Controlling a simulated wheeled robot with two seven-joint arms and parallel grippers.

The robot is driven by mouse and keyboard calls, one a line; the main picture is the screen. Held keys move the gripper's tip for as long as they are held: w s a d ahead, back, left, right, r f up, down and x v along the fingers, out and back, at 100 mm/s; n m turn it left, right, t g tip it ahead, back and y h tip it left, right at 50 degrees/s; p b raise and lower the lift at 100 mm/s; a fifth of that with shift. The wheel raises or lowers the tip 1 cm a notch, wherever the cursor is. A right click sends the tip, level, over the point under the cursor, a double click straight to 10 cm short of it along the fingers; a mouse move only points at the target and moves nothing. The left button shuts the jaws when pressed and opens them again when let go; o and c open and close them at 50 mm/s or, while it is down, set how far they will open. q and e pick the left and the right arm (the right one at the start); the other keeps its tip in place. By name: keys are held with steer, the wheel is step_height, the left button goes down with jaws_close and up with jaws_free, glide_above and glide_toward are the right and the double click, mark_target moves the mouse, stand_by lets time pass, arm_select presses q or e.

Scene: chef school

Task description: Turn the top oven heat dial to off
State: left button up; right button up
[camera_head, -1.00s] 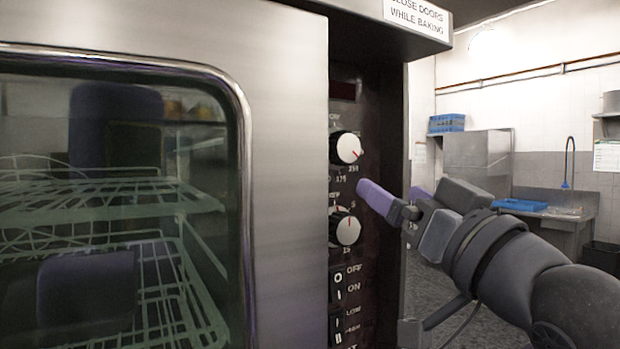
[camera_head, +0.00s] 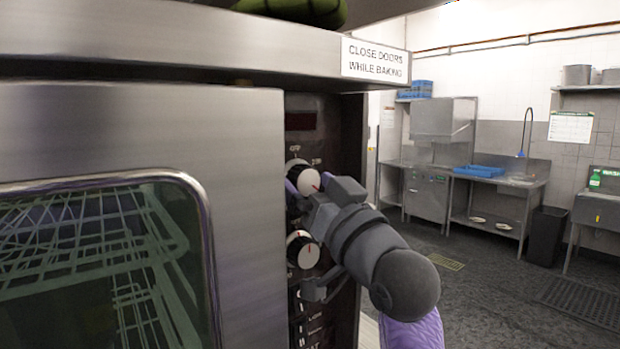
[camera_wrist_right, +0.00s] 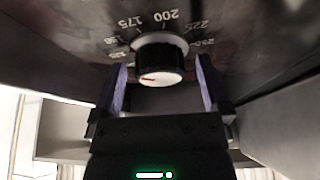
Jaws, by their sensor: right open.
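The top oven heat dial (camera_head: 306,178) is a white and black knob with a red line, on the dark control panel beside the oven door. In the head view its red line points to the lower right. My right gripper (camera_head: 298,192) is at this dial and partly covers it. In the right wrist view the dial (camera_wrist_right: 160,58) sits between the two open purple fingers of my right gripper (camera_wrist_right: 161,72), one on each side, with small gaps showing. Printed numbers such as 175, 200 and 225 ring it. My left gripper is out of view.
A second dial (camera_head: 303,250) is just below, close to my right wrist. The steel oven door (camera_head: 245,200) stands left of the panel, with a ledge (camera_head: 200,45) overhead. Open floor (camera_head: 490,290) lies to the right, before sinks and counters.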

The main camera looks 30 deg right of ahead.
steer(key=c, duration=1.3)
